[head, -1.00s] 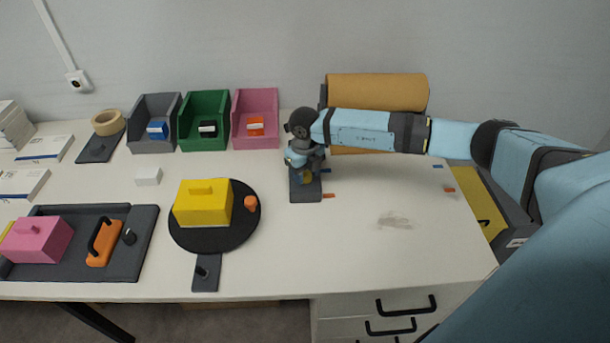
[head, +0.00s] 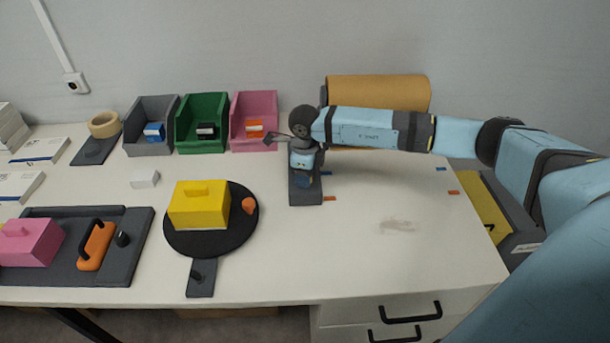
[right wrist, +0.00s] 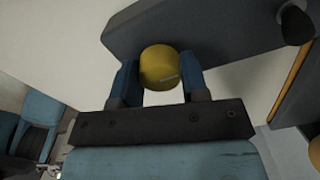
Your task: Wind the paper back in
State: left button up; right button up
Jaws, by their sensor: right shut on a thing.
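A wide roll of brown paper (head: 380,92) stands at the back right of the table, partly hidden behind my right arm. A short strip of brown paper shows below the arm. My right gripper (head: 305,170) points down over a dark grey bar (head: 305,195) left of the roll. In the right wrist view my right gripper (right wrist: 160,75) is shut on a yellow knob (right wrist: 160,65), with one blue finger on each side. A dark grey bar (right wrist: 215,25) lies behind the knob, with a black post at its right end. My left gripper is not in view.
Blue and orange marks lie on the table near the roll. A black turntable (head: 210,240) carries a yellow block (head: 200,205). Grey, green (head: 203,138) and pink bins stand at the back. A dark tray (head: 135,255) lies front left.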

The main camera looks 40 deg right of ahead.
jog(key=shift+w, duration=0.1)
dwell(0.4)
jog(key=o, duration=0.9)
jog(key=shift+o, duration=0.2)
notch_tip(320, 180, up, 14)
